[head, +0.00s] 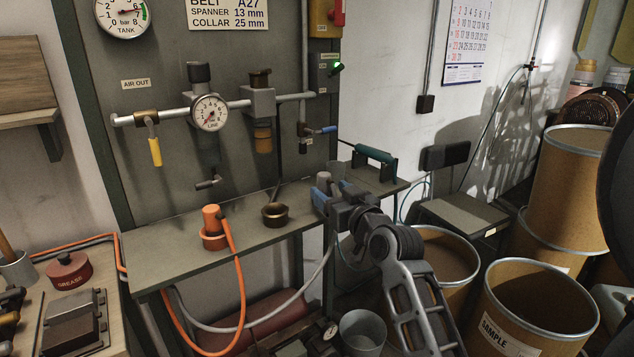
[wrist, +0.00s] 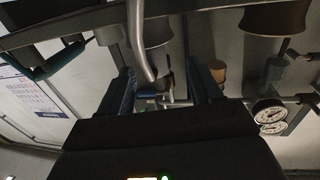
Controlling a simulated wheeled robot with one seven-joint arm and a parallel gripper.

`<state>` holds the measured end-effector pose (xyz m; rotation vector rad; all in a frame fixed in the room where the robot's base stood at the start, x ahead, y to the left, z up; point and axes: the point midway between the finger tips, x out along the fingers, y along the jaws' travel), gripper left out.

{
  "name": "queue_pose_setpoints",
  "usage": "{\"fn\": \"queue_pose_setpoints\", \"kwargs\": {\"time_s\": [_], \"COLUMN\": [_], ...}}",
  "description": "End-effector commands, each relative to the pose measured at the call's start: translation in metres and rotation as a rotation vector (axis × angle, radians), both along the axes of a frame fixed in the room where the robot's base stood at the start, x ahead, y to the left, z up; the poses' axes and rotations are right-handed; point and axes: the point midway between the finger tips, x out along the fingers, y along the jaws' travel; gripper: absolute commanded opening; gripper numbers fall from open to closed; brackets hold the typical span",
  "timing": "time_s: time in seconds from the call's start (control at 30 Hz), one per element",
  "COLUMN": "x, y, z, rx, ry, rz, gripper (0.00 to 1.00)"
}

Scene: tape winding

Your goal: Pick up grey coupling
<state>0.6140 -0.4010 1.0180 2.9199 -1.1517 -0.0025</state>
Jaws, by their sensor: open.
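My gripper (head: 324,192) is at the right part of the steel shelf. In the wrist view its two blue fingers (wrist: 162,92) stand apart, one on each side. A grey cylindrical piece (head: 337,171), which looks like the grey coupling, shows just behind the fingers in the head view; its lower part is hidden by my gripper. In the wrist view a grey hose (wrist: 138,38) curves in between the fingers. Its end, near a small dark piece (wrist: 166,76), is dim, and I cannot tell whether the fingers touch anything.
An orange coupling (head: 211,218) with an orange hose stands on the shelf (head: 165,252) at the left. A teal tool (head: 374,154) lies behind on the right. Gauges and pipes are on the panel above; fibre drums (head: 535,305) stand right.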

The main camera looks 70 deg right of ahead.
Motion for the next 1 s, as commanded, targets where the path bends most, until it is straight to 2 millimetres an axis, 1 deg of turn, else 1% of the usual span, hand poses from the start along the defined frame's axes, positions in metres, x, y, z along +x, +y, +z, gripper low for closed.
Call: {"fn": "queue_pose_setpoints", "kwargs": {"time_s": [0.27, 0.5, 0.6, 0.7, 0.93, 1.0], "x": [0.019, 0.038, 0.046, 0.050, 0.050, 0.050], "y": [-0.020, -0.046, -0.054, -0.057, -0.057, -0.057], "z": [0.002, 0.007, 0.006, 0.005, 0.004, 0.004], "rx": [0.000, 0.000, 0.001, 0.000, 0.000, 0.000], "ry": [0.000, -0.001, -0.001, 0.000, 0.000, 0.000], "rz": [0.000, 0.000, 0.000, 0.000, 0.000, 0.000], "gripper": [0.64, 0.64, 0.64, 0.64, 0.64, 0.57]}}
